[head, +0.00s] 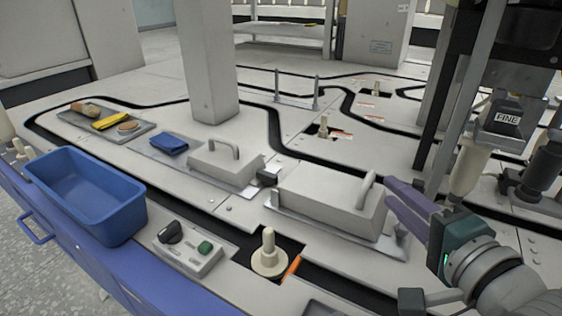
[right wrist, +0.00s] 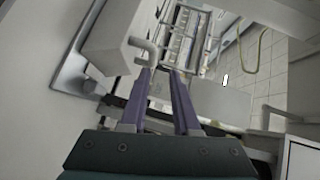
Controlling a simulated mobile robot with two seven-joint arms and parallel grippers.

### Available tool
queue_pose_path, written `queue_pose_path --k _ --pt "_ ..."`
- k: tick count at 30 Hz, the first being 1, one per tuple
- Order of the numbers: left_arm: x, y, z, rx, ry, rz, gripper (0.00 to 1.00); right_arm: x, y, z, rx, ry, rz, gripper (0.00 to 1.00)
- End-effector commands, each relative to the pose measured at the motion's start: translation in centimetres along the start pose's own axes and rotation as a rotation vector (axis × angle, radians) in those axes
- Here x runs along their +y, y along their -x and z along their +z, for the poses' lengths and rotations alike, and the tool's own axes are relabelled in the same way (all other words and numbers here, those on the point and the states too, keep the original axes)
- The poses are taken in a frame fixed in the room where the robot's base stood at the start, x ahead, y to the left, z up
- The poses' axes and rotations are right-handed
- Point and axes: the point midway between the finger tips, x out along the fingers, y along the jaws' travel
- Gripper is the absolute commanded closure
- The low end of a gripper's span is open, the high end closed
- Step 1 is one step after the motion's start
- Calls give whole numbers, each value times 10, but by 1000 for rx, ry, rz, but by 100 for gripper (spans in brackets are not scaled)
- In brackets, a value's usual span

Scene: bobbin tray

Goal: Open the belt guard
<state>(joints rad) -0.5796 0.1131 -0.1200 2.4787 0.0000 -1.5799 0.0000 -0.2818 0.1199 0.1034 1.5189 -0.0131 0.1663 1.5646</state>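The belt guard appears to be a grey box-shaped cover (head: 322,204), closed over the track right of centre in the head view. A bent grey handle (head: 366,189) stands at its right end. The handle (right wrist: 149,52) also shows in the right wrist view, just beyond the left finger. My right gripper (head: 388,190) has purple fingers, which are apart with nothing held between them. Its fingertips (right wrist: 163,71) are close to the handle; whether they touch it I cannot tell. My left gripper is not in view.
A second grey cover (head: 222,168) with a handle stands left of the first. A blue bin (head: 125,217), a switch box (head: 190,262) and a tray (head: 142,132) with small items lie at left. A cream bobbin (head: 269,262) stands in front. A column (head: 207,80) rises behind.

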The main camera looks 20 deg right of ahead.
Motion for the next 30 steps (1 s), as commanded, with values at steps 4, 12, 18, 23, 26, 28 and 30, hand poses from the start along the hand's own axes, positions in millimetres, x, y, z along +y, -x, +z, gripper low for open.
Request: queue_pose_path --k 4,12,18,23,26,28,30 --pt "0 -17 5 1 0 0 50 15 -4 1 4 -23 -16 70" --pt "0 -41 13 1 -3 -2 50 17 -39 1 4 -26 -23 70" --pt "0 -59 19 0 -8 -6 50 16 -68 1 3 -24 -20 70" --pt "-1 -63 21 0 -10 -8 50 13 -77 1 3 -25 -17 70" --pt "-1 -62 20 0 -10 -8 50 12 -78 0 4 -25 -16 70" --pt "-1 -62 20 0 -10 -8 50 12 -78 0 4 -25 -16 70" --pt "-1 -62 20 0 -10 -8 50 12 -78 0 3 -25 -16 70"
